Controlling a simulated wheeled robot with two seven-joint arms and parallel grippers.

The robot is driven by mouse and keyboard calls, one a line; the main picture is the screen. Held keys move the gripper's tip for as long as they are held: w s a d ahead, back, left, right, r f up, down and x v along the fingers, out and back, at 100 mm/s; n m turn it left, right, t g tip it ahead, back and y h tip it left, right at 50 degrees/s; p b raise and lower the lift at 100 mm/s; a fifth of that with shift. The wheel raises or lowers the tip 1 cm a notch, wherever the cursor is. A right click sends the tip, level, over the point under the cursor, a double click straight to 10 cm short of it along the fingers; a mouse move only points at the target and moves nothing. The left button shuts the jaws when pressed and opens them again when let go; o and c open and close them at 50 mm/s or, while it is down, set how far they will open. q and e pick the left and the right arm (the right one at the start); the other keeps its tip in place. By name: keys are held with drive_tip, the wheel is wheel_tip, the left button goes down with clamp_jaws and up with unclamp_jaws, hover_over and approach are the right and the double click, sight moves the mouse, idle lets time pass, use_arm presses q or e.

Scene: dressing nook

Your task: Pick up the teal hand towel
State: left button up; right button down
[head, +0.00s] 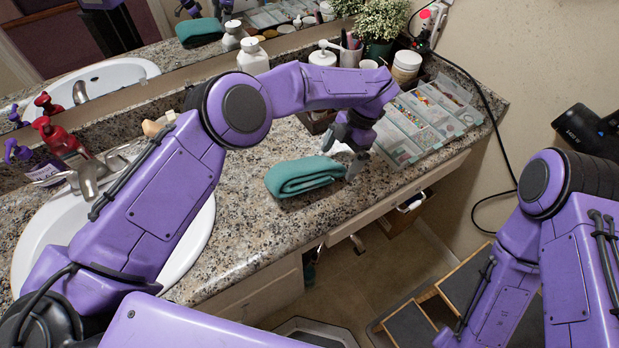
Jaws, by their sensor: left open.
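The teal hand towel (300,178) lies folded on the speckled granite counter (245,235), near its front edge. My left gripper (342,160) points down at the towel's right end, with its jaws open. One finger is by the towel's front right corner and the other is toward the back. I cannot tell whether the fingers touch the cloth. My right arm is at the right of the view, and its gripper is out of the picture.
A clear organizer (425,122) sits right of the towel. A white sink (190,245), red pump bottle (60,140) and faucet are at left. Bottles, a plant (380,20) and a white jar (406,66) stand behind. A drawer (405,215) is open below the counter.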

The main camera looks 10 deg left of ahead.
use_arm(q)
drive_tip(key=shift+s+f, duration=0.2)
drive_tip(key=shift+f, duration=0.55)
drive_tip(key=shift+s+r, duration=0.15)
drive_tip(key=shift+s, duration=0.05)
drive_tip(key=c, duration=0.7)
drive_tip(key=shift+c, duration=0.2)
